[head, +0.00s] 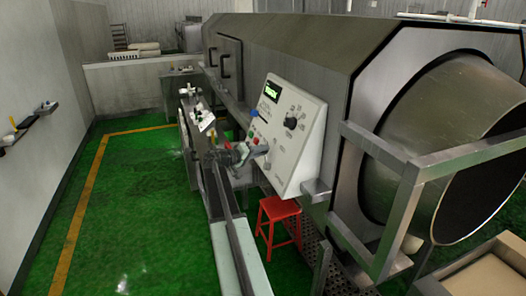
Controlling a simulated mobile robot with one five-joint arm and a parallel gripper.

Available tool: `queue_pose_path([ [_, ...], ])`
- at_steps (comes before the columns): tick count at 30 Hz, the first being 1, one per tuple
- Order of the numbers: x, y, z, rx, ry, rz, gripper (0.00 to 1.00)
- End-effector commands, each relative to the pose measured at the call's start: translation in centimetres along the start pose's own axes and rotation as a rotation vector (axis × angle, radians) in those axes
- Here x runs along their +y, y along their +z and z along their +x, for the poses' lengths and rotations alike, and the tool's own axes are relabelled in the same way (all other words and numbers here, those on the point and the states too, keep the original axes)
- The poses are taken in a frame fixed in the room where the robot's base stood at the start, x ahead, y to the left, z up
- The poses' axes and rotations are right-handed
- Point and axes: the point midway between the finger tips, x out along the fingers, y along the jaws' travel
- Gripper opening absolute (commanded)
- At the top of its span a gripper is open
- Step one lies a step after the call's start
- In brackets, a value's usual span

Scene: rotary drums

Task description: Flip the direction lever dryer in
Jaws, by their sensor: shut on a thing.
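The dryer's control panel (295,150) is a pale sloped box with a green display, a black rotary knob and small coloured buttons. My gripper (246,152) is at the panel's lower left, in front of its face. It is shut on a small grey piece, the direction lever (262,149), by its place on the panel. The jaws cover part of the lever, so its exact setting cannot be told.
The big steel drum dryer (450,140) fills the right, with a metal frame (395,215) before its round mouth. A red stool (280,222) stands under the panel. A wall is at far left. Green floor (135,215) is clear at left.

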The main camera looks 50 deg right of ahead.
Motion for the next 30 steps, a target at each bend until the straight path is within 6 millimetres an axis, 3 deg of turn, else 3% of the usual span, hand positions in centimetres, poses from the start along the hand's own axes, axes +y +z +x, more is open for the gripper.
queue_pose_path([
  [1,0.1,0.4,0.3,-0.012,0.001,0.001,0.00],
  [2,0.0,0.4,0.2,-0.011,0.001,0.001,0.32],
  [3,0.0,0.3,0.2,-0.009,0.000,0.001,0.43],
  [14,-0.1,0.0,-0.5,0.000,-0.002,0.001,0.44],
  [24,0.1,0.1,-6.7,0.000,-0.002,0.001,0.44],
  [30,0.0,0.2,-8.0,-0.002,-0.001,0.001,0.44],
])
